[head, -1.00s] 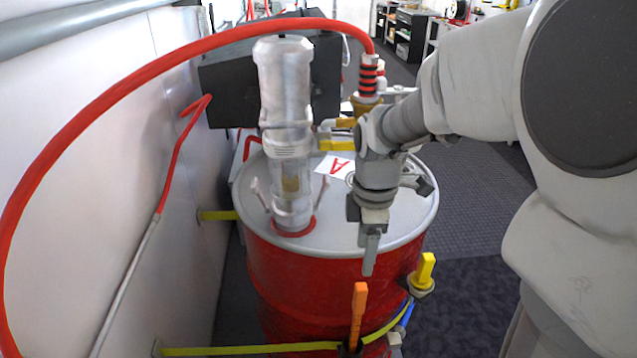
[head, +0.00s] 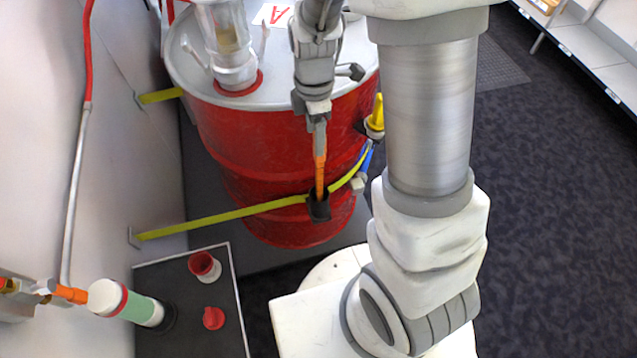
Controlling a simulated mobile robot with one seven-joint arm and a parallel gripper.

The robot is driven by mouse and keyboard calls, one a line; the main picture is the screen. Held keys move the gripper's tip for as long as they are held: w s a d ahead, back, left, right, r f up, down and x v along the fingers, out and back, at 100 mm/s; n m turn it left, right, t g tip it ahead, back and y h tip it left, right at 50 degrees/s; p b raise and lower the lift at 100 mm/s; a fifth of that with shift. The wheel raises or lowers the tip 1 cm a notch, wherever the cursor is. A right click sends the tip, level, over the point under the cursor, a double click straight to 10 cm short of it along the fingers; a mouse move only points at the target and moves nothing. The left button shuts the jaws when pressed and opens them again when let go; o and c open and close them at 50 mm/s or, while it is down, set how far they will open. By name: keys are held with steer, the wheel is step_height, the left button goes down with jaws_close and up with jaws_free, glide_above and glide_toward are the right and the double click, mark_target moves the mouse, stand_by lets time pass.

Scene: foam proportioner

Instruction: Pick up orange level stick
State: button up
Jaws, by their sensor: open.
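The orange level stick (head: 320,178) stands upright in a black holder (head: 318,206) on the front of the red drum (head: 250,170). My gripper (head: 317,142) points down from above, with its fingers at the top of the stick and overlapping it in the picture. The jaws are open. I see the fingers edge-on, so I cannot tell whether the stick's top lies between them.
A yellow strap (head: 225,217) runs from the wall around the drum to the holder. A yellow-handled valve (head: 376,115) sits right of the stick. Dark floor (head: 540,200) at right is clear.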

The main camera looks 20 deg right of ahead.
steer(key=f, duration=0.2)
steer(key=d+f, duration=0.1)
steer(key=f, duration=0.1)
steer(key=shift+s+f+b, duration=0.15)
steer(key=shift+b, duration=0.2)
steer(key=shift+f, duration=0.5)
jaws_close()
stand_by(0.7)
